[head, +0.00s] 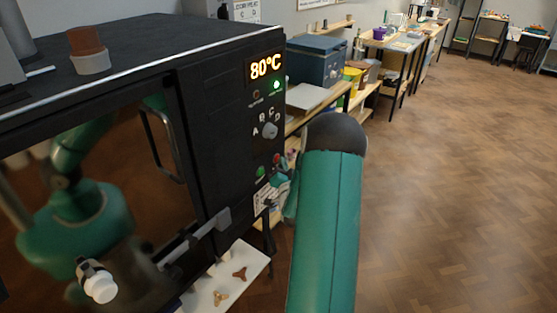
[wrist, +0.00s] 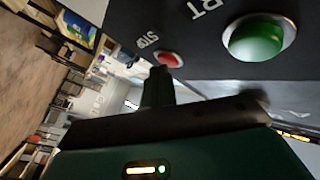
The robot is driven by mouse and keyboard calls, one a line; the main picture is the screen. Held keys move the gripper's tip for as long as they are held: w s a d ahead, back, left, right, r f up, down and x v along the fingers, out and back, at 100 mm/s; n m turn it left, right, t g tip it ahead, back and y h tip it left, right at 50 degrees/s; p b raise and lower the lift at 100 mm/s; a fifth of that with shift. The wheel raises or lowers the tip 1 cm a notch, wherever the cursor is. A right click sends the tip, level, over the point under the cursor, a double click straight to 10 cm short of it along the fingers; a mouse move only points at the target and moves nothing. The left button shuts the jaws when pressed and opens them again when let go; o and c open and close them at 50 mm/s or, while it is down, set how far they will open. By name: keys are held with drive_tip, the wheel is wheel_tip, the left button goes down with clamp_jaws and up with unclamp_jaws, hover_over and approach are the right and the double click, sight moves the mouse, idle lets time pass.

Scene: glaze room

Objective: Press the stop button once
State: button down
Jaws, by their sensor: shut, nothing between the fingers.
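The red stop button (wrist: 170,59) shows in the wrist view on a black panel, with the label STOP beside it. In the head view the stop button (head: 277,159) is small, low on the kiln's control panel. My gripper (wrist: 160,72) is shut and empty, its fingertips right at the lower edge of the red button. I cannot tell whether they touch it. In the head view my gripper (head: 279,187) is at the panel's lower right, partly hidden by my green arm. The larger green start button (wrist: 257,38) is beside the stop button; it also shows in the head view (head: 260,172).
The black kiln (head: 215,125) has a lit display (head: 265,66) reading 80°C and a dial (head: 269,130). A white shelf (head: 240,270) with small brown pieces sits below its front. Benches with boxes run behind; the wooden floor (head: 450,180) at right is clear.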

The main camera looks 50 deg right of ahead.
drive_tip(key=shift+s, duration=0.8)
drive_tip(key=shift+s+d, duration=0.15)
drive_tip(key=shift+s, duration=1.1)
drive_tip(key=shift+s+d, duration=0.15)
drive_tip(key=shift+s, duration=1.1)
